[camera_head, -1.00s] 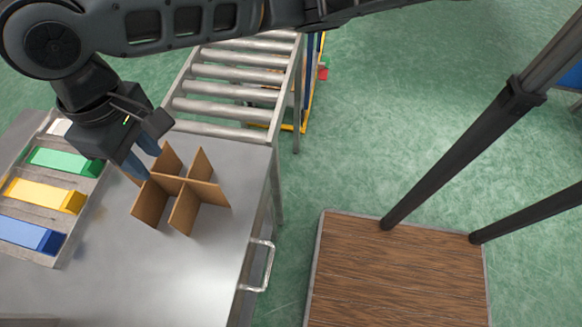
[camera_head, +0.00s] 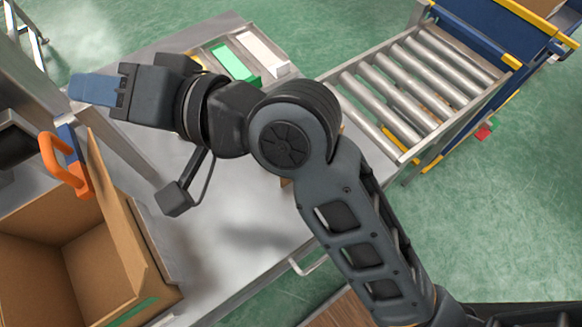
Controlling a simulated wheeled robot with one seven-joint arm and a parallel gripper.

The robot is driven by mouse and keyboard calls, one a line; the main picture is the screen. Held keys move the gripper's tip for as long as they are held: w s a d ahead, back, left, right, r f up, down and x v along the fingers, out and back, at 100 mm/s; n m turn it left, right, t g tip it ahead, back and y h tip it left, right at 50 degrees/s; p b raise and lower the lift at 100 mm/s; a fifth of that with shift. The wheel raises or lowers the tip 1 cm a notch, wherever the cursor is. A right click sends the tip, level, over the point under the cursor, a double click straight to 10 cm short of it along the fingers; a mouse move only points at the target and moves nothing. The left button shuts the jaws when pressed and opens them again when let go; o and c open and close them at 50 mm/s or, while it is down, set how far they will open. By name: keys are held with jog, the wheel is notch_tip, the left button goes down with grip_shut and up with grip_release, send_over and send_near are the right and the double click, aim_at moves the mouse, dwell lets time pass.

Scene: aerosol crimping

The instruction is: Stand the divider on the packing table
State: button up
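The steel packing table (camera_head: 255,212) runs across the middle of the head view. The brown cardboard divider (camera_head: 286,183) is almost wholly hidden behind my arm. Only small brown slivers show at the edges of my elbow, over the table's right part, so its pose cannot be read now. My gripper (camera_head: 92,90) is at the upper left, its blue fingers pointing left, well apart from the divider. No divider shows at the fingers. The fingers are seen side-on, so their gap is hidden.
An open cardboard box (camera_head: 70,265) stands at the lower left, with an orange-handled tool (camera_head: 62,165) by its rim. A holder with green (camera_head: 235,62) and white (camera_head: 262,50) blocks lies at the table's back. A roller conveyor (camera_head: 415,85) adjoins at the right.

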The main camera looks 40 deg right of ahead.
jog(key=s+d+f+m+t+h, duration=0.1)
jog(key=s+d+f+h, duration=0.45)
jog(key=s, duration=0.25)
jog(key=s+d+f+m+t+h, duration=0.1)
jog(key=s+d+f+h, duration=0.3)
jog(key=s+d+f, duration=0.4)
jog(key=s+d+n, duration=0.3)
jog(key=s+d, duration=0.1)
jog(key=s, duration=0.4)
jog(key=s+d+r+n+h, duration=0.1)
jog(key=s+d+n, duration=0.2)
jog(key=s, duration=0.4)
jog(key=shift+s+d+r+n+g, duration=0.2)
jog(key=shift+s+d+n+g, duration=0.15)
jog(key=shift+d, duration=0.45)
